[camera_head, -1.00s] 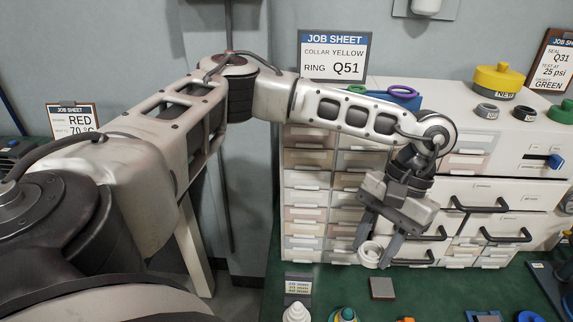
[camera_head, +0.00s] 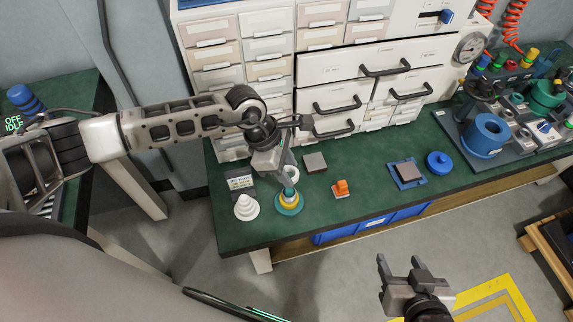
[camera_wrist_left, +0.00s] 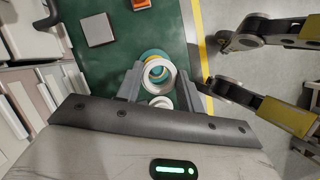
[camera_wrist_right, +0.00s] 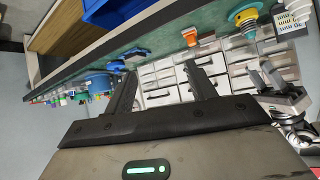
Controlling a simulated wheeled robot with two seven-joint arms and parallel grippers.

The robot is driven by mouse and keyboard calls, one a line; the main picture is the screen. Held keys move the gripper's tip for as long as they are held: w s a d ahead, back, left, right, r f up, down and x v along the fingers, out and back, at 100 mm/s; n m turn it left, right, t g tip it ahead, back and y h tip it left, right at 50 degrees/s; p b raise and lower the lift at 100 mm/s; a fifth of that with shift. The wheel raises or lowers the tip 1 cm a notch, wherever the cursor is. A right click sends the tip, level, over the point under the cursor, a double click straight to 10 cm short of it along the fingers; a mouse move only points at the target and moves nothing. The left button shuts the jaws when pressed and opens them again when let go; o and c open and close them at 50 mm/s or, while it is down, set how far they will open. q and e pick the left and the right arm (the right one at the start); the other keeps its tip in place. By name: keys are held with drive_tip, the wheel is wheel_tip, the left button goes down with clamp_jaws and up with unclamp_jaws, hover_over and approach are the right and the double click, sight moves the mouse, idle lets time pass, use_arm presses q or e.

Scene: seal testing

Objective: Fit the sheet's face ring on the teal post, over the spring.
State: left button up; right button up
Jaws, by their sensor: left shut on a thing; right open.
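My left gripper (camera_head: 287,170) is shut on a pale ring (camera_head: 292,174), which also shows between its fingers in the left wrist view (camera_wrist_left: 147,74). The gripper holds the ring just above the teal post (camera_head: 289,209), which has a wide teal base and a yellow collar (camera_head: 290,197). In the left wrist view the teal base (camera_wrist_left: 153,55) shows behind the ring. My right gripper (camera_head: 400,263) is open and empty, in front of the bench, over the floor.
A white stepped stand (camera_head: 246,210) is left of the post, with a small sign (camera_head: 239,183) behind it. A grey block (camera_head: 315,162) and an orange part (camera_head: 341,188) are to the right. A drawer cabinet (camera_head: 345,68) stands behind. The green bench's front (camera_head: 300,233) is clear.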

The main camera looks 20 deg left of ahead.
sight(291, 190)
use_arm(q)
drive_tip(key=shift+f+n, duration=0.4)
drive_tip(key=shift+f+b, duration=0.55)
drive_tip(key=shift+r, duration=0.15)
drive_tip(key=shift+f, duration=0.3)
drive_tip(key=shift+f+b, duration=0.95)
drive_tip(key=shift+b, duration=0.1)
drive_tip(key=shift+f, duration=0.2)
use_arm(e)
drive_tip(key=shift+w+a+f, duration=0.25)
drive_tip(key=shift+a+f, duration=0.1)
drive_tip(key=shift+f, duration=0.15)
use_arm(q)
drive_tip(key=shift+f+b, duration=1.25)
use_arm(e)
drive_tip(key=shift+w+d+f, duration=0.1)
drive_tip(key=shift+f, duration=1)
